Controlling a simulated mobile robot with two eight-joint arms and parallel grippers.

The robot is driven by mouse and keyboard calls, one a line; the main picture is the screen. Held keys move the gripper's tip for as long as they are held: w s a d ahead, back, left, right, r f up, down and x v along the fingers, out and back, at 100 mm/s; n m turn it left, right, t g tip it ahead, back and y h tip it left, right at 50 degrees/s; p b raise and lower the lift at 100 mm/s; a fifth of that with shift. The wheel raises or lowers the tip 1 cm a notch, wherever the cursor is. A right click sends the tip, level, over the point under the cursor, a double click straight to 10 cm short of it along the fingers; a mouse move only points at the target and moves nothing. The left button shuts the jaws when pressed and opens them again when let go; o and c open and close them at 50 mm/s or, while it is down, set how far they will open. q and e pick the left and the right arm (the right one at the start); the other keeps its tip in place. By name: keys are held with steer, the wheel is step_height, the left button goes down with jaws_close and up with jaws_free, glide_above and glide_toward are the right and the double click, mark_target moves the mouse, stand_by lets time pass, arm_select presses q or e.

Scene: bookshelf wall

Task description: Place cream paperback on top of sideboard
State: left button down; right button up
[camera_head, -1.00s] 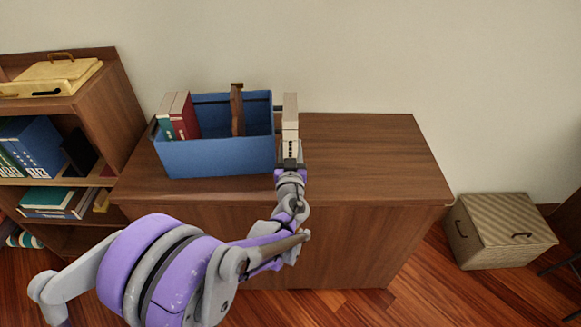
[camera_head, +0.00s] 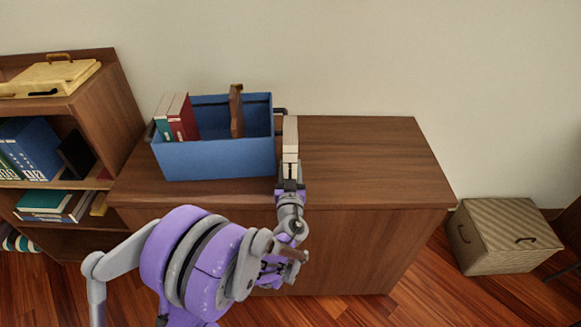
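The cream paperback (camera_head: 290,137) stands upright, narrow side towards me, at the end of my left arm, just right of the blue bin. My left gripper (camera_head: 290,180) is at its near end and appears shut on it; the fingers are small and partly hidden. The sideboard (camera_head: 375,160) is a brown wooden cabinet with a flat top. The book is over the sideboard's top; I cannot tell whether its lower edge touches the wood. My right gripper is not in view.
A blue bin (camera_head: 222,160) with a green book (camera_head: 162,117), a red book (camera_head: 183,117) and a brown upright piece (camera_head: 237,112) stands on the sideboard's left. The right half of the top is clear. A bookshelf (camera_head: 115,105) is at left, a striped box (camera_head: 505,235) on the floor at right.

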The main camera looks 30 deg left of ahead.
arm_select(q)
steer(key=c, duration=0.7)
jaws_free()
steer(key=shift+r, duration=0.1)
steer(key=v, duration=1.2)
steer(key=s+a+f+m+g+h, duration=0.15)
steer(key=s+f+g, duration=0.25)
steer(key=s+g, duration=0.4)
steer(key=s+d+m+g+h, duration=0.1)
steer(key=s+d+h, duration=0.1)
steer(key=s+d, duration=0.2)
steer(key=s+d+f+m+h, duration=0.1)
steer(key=s+d+m+h, duration=0.1)
steer(key=s+d+h, duration=0.1)
steer(key=s+d+f+m+g+h, duration=0.1)
steer(key=s+d+m+h, duration=0.1)
steer(key=s+d, duration=0.2)
steer(key=shift+s+d+g+h, duration=0.3)
steer(key=shift+s+d+h, duration=0.1)
steer(key=shift+d, duration=0.1)
